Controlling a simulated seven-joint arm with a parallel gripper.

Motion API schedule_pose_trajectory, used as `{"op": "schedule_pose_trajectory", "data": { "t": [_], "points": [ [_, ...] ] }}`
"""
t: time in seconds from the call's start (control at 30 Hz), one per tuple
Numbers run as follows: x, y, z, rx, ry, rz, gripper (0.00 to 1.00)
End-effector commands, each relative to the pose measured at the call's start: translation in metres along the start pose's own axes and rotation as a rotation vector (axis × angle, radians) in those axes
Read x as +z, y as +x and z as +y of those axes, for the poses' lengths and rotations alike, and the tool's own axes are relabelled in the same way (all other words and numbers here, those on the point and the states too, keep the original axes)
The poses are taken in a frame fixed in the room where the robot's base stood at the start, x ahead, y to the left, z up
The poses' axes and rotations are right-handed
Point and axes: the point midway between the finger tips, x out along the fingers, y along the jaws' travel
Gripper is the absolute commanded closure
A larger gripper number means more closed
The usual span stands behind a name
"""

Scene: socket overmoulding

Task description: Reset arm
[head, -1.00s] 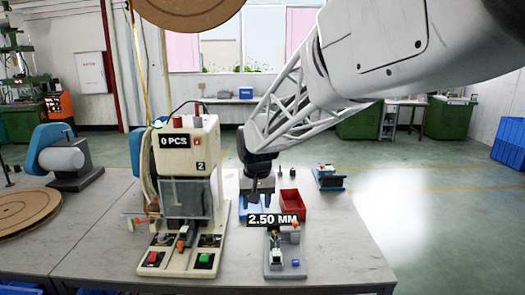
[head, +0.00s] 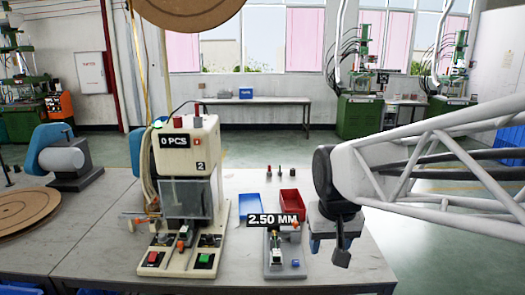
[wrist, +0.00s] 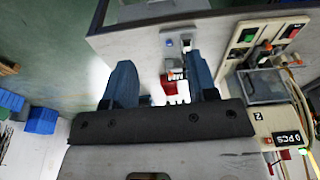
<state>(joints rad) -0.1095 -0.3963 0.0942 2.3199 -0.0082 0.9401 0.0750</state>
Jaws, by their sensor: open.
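My gripper (head: 330,250) is at the right side of the table in the head view, to the right of the gauge stand (head: 272,262). Its jaws are open, with nothing visibly held. In the wrist view its two blue-grey fingers (wrist: 165,80) are spread apart. The arm reaches in from the right edge of the head view.
The moulding machine (head: 190,150) reads "0 PCS" and stands left of the gauge stand, which is labelled 2.50 MM. A blue tray (head: 249,206) and a red tray (head: 290,203) lie behind the gauge. Several small pegs (head: 280,171) stand at the back.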

Motion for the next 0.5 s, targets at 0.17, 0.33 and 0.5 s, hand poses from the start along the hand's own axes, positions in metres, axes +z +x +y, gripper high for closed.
{"op": "schedule_pose_trajectory", "data": {
  "t": [0.17,0.33,0.5],
  "points": [
    [0.042,-0.002,0.017,0.006,0.018,0.016,0.48],
    [0.081,-0.001,0.03,0.013,0.034,0.03,0.48],
    [0.114,0.003,0.039,0.019,0.047,0.042,0.48]
  ]
}}
